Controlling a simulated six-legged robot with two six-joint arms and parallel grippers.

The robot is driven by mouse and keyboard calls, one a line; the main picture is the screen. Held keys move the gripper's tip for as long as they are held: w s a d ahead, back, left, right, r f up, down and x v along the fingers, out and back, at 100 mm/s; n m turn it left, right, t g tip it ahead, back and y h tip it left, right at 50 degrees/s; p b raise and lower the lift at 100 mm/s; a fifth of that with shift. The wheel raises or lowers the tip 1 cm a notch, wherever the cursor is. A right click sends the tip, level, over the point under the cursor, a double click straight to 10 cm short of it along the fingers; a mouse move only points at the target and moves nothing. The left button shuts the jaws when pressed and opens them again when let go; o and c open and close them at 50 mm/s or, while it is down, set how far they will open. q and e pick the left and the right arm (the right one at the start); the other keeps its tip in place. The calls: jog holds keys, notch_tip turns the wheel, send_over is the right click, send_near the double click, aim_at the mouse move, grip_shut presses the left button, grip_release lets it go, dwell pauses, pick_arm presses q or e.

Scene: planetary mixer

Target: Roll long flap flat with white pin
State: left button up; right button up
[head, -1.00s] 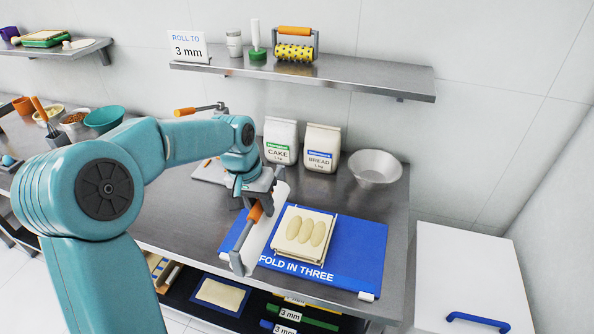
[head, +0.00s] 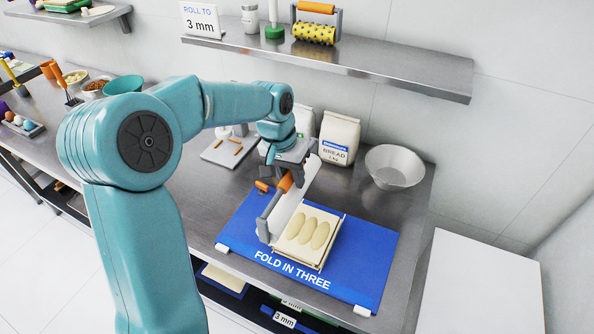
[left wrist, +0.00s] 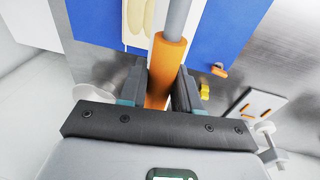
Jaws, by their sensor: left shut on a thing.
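My left gripper (head: 284,172) is shut on the orange handle (left wrist: 166,72) of the white pin (head: 296,201), which has a white roller in a grey frame. The roller lies lengthwise along the left edge of the pale dough (head: 322,255), and I cannot tell whether it touches it. The dough is a flat block with three pale ovals on top, on the blue "FOLD IN THREE" mat (head: 365,254). The long flap is not clearly distinguishable; the roller and gripper cover the dough's left side. In the left wrist view a strip of dough (left wrist: 135,22) shows beside the handle.
Flour bags, including the bread bag (head: 338,138), and a metal bowl (head: 394,167) stand behind the mat. A shelf (head: 400,73) overhangs the back. The mat's right side is clear.

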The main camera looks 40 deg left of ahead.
aim_at(290, 190)
pick_arm(q)
jog(key=shift+s+r, duration=0.15)
jog(key=shift+s+a, duration=0.15)
jog(key=shift+a, duration=0.2)
jog(key=shift+w+d, duration=0.15)
jog(key=shift+w, duration=0.05)
jog(key=shift+d+f, duration=0.15)
jog(key=shift+f, duration=0.1)
jog(key=shift+s+f+b, duration=0.1)
jog(key=shift+f+b, duration=0.2)
jog(key=shift+b, duration=0.15)
notch_tip(290, 190, down, 4)
jog(key=b, duration=0.3)
jog(key=shift+r, duration=0.1)
jog(key=shift+f, duration=0.2)
jog(key=shift+s, duration=0.1)
pick_arm(e)
jog(key=f, duration=0.4)
jog(key=shift+a, duration=0.2)
